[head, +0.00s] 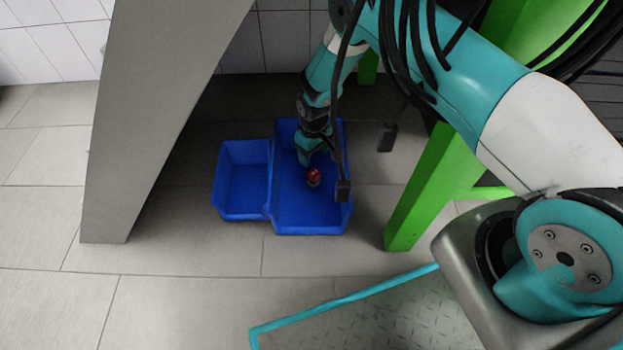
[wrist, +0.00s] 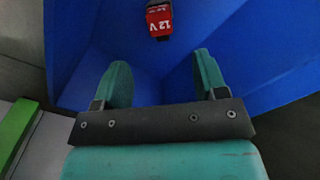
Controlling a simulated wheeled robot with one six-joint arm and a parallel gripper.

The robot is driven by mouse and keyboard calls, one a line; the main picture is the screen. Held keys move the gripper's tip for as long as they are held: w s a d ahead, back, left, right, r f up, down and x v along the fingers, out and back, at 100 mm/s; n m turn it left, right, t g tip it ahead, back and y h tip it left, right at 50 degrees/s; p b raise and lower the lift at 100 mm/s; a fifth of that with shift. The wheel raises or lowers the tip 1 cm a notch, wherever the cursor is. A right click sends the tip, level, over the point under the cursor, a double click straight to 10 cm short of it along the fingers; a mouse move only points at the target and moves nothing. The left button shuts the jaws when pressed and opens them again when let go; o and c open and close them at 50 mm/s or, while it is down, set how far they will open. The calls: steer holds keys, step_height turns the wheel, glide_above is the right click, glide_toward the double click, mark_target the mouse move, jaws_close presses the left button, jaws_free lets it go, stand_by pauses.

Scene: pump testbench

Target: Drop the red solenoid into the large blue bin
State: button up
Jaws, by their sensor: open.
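The red solenoid (head: 313,175) shows in the large blue bin (head: 310,222) in the head view. In the wrist view the solenoid (wrist: 160,21) has a red face marked "12 V" and a dark edge, and blue bin walls surround it. My gripper (head: 306,160) is above the large bin, pointing down into it. In the wrist view its two teal fingers (wrist: 160,80) are spread apart with nothing between them. The solenoid lies beyond the fingertips, apart from them. I cannot tell whether it rests on the bin floor or is still falling.
A smaller blue bin (head: 243,205) stands directly left of the large one. A green frame leg (head: 425,190) rises close on the right. A grey slanted panel (head: 150,110) stands on the left. Tiled floor (head: 180,295) is free in front of the bins.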

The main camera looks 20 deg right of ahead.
step_height(320, 180, up, 8)
steer(key=p, duration=0.4)
steer(key=shift+f, duration=0.25)
